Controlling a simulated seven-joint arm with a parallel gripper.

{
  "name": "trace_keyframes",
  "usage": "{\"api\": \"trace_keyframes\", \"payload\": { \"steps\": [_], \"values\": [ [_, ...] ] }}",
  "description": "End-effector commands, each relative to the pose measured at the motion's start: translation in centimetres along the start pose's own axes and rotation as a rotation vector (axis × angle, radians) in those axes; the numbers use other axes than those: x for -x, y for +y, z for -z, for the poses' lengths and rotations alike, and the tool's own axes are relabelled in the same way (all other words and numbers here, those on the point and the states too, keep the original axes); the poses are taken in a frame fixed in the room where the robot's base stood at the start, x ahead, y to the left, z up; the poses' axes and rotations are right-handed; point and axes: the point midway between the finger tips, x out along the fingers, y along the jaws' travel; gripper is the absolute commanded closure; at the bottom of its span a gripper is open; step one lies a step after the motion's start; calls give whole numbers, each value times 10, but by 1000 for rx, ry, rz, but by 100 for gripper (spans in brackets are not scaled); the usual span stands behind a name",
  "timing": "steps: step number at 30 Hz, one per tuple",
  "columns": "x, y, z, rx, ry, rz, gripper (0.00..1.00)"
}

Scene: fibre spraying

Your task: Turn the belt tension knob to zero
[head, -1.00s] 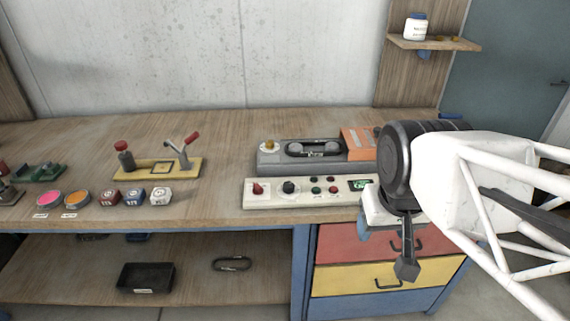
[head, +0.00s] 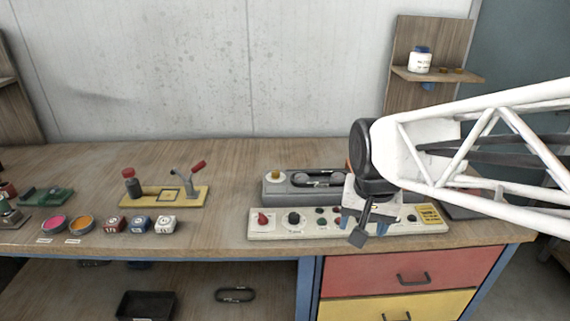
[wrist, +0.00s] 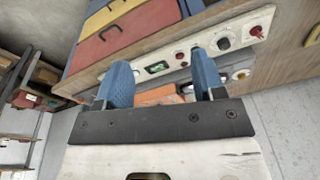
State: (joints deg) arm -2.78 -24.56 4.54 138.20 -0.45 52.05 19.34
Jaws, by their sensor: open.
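A long white control panel (head: 262,233) lies along the front of the bench. It carries a red knob (head: 263,219), a black knob (head: 293,218) and small buttons. The wrist view shows the red knob (wrist: 257,31) and the black knob (wrist: 222,43) at upper right. Behind the panel, a grey belt unit (head: 275,190) bears a black belt and a yellow knob (head: 274,174). I cannot read which knob is marked belt tension. My gripper (head: 364,224) hangs over the panel, right of both panel knobs. Its blue fingers (wrist: 162,80) are apart and empty.
A yellow plate (head: 140,197) with levers, several small blocks (head: 139,225) and paint pots (head: 79,224) stand left on the bench. Bare bench (head: 228,215) lies between them and the panel. A shelf (head: 440,75) with a white jar (head: 421,60) is above right.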

Motion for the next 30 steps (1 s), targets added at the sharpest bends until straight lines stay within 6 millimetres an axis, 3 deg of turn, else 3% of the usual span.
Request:
{"api": "trace_keyframes", "payload": {
  "steps": [17,30],
  "values": [
    [-50,-65,88,-290,-68,-25,37],
    [-107,-120,145,-515,-110,-62,37]
  ]
}}
